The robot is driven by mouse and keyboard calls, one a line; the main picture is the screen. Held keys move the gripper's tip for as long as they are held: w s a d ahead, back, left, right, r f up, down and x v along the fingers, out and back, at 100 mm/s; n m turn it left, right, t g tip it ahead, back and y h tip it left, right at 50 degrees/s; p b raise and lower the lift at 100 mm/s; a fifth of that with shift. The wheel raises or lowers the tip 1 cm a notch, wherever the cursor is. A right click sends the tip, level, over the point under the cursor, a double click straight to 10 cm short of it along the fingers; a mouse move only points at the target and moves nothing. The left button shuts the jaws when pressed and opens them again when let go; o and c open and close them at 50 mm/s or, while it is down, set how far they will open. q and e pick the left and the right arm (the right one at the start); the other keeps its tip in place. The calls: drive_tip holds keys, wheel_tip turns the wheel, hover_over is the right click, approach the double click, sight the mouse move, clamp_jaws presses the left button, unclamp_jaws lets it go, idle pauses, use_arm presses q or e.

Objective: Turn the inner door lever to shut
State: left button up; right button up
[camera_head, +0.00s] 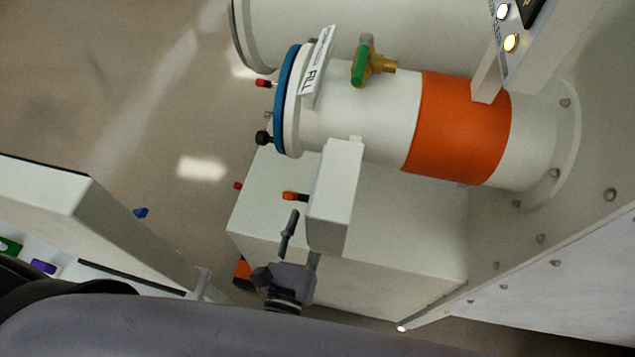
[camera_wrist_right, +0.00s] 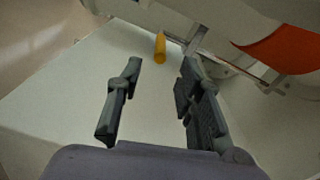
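A lever with an orange grip (camera_head: 295,196) sticks out to the left of a white box (camera_head: 335,195) under the white cylinder (camera_head: 370,120) in the head view. What looks like the same orange grip (camera_wrist_right: 160,48) shows in the right wrist view, just beyond and between the fingertips. My right gripper (camera_head: 302,240) is just below the lever in the head view, partly hidden by the box. In the wrist view the right gripper (camera_wrist_right: 162,72) is open and empty, its fingers apart and not visibly touching the grip. My left gripper is not in view.
The cylinder has a blue ring (camera_head: 286,100) at its left end, an orange band (camera_head: 457,128) and a green-handled valve (camera_head: 361,65). A large white box (camera_head: 410,220) lies below it. A white cabinet (camera_head: 60,205) stands at left. Open floor (camera_head: 150,120) lies between.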

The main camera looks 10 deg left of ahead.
drive_tip(key=w+b, duration=0.1)
drive_tip(key=w, duration=0.8)
drive_tip(key=shift+w+d, duration=0.15)
drive_tip(key=shift+d, duration=0.05)
drive_tip(key=shift+c, duration=0.4)
clamp_jaws()
